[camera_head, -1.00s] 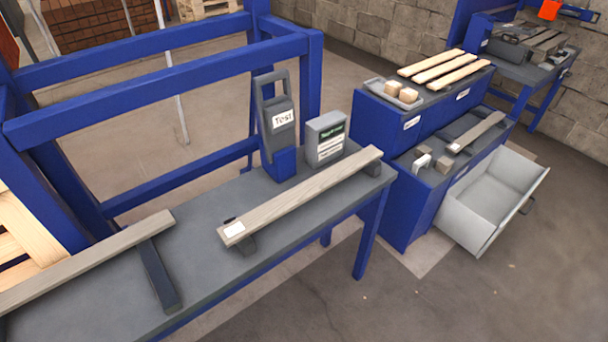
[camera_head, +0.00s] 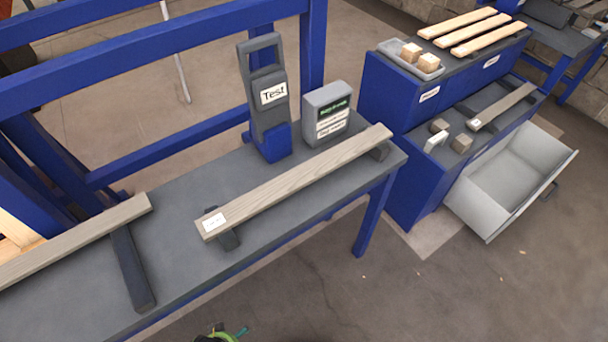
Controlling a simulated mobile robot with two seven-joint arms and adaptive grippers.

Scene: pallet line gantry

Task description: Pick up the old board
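Several grey, weathered boards are in view, and I cannot tell for certain which is the old board. One board (camera_head: 300,180) with a white label at its near end lies across two dark supports on the grey bench. A second grey board (camera_head: 75,240) lies at the left, running out of view, with its right end on a dark support. A shorter labelled one (camera_head: 505,105) lies on the blue cabinet at the right. A small black and green part (camera_head: 222,334) at the bottom edge may belong to my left gripper; its fingers are hidden. My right gripper is not in view.
A grey and blue tester (camera_head: 266,105) marked "Test" and a grey box (camera_head: 327,113) stand behind the bench board. The blue cabinet (camera_head: 400,95) holds pale boards and a tray (camera_head: 411,60) of blocks. An open drawer (camera_head: 480,205) juts out. Floor in front is clear.

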